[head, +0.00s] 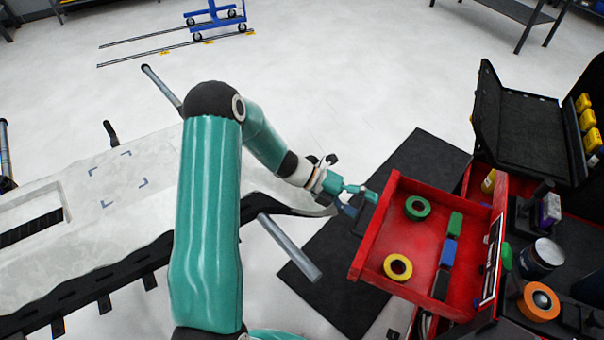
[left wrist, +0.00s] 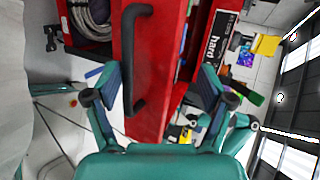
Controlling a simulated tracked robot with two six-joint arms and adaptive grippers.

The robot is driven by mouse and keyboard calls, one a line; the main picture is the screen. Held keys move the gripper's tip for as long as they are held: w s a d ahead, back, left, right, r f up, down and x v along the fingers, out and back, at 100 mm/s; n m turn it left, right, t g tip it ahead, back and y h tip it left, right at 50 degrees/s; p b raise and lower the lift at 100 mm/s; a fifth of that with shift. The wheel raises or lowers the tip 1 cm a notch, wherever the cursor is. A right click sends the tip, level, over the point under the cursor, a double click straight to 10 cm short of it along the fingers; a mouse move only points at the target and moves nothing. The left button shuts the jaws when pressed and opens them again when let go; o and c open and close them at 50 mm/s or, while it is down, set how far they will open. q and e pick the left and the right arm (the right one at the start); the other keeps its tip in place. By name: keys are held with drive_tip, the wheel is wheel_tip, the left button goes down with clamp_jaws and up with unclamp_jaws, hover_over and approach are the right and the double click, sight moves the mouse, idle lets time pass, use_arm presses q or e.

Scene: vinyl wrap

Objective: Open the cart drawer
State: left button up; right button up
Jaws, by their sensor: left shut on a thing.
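The red cart drawer (head: 425,262) stands pulled out from the tool cart, at the right of the head view. A green tape roll (head: 417,208), a yellow tape roll (head: 397,267) and small green, blue and black blocks lie in it. My left gripper (head: 361,201) is at the drawer's outer front and is shut on the drawer there. In the left wrist view, the black drawer handle (left wrist: 142,60) and red drawer front lie between the fingers of the left gripper (left wrist: 160,85). The exact contact is hard to tell.
The cart top (head: 560,275) holds an orange tape roll (head: 540,301), a can (head: 541,257) and an open black case (head: 520,125). A large pale panel (head: 100,215) lies on the left. A black mat (head: 425,150) covers floor beneath the drawer.

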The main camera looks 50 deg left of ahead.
use_arm(q)
drive_tip(key=shift+a+r, duration=0.2)
drive_tip(key=shift+r, duration=0.25)
drive_tip(key=shift+a+r, duration=0.2)
drive_tip(key=shift+r, duration=0.25)
drive_tip(key=shift+c, duration=0.4)
drive_tip(key=shift+s+a+r+p, duration=0.15)
drive_tip(key=shift+s+r+p, duration=0.05)
drive_tip(key=shift+s+p, duration=0.15)
drive_tip(key=shift+c, duration=1.2)
drive_tip(key=s+a+r+p, duration=0.2)
drive_tip(key=s+a+p, duration=0.3)
drive_tip(key=a, duration=0.8)
drive_tip(key=shift+s+r, duration=0.15)
drive_tip(key=shift+s, duration=1.35)
use_arm(e)
wheel_tip(320, 180, up, 7)
drive_tip(key=shift+s, duration=0.15)
use_arm(q)
drive_tip(key=shift+a, duration=0.1)
drive_tip(key=shift+p, duration=0.5)
use_arm(e)
drive_tip(key=shift+r, duration=0.2)
